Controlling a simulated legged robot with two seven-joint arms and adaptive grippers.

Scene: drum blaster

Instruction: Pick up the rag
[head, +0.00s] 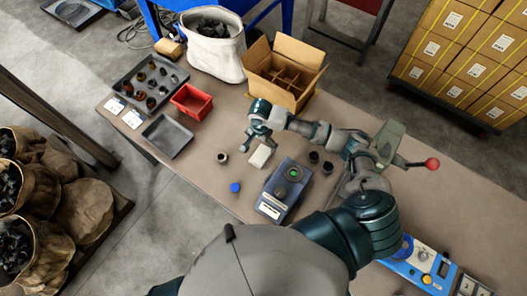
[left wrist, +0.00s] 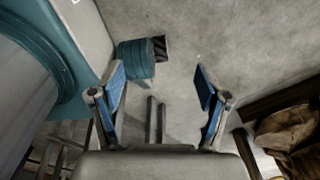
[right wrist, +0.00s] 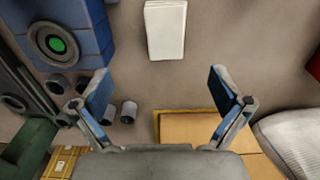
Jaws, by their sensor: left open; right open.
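The rag is a small white folded cloth (head: 261,156) lying flat on the brown table (head: 215,178). In the right wrist view the rag (right wrist: 166,30) lies at the top centre, ahead of the open fingers. My right gripper (head: 258,137) is above the table just beside the rag, fingers apart and empty; it also shows in the right wrist view (right wrist: 165,100). My left gripper (left wrist: 158,95) shows only in the left wrist view, open and empty over the bare floor, away from the table.
A blue device with a green button (head: 283,190) stands right of the rag. A cardboard box (head: 284,72), a red bin (head: 191,101), a grey tray (head: 167,136) and a blue cap (head: 235,187) are on the table. Small dark cylinders (head: 314,157) stand near the device.

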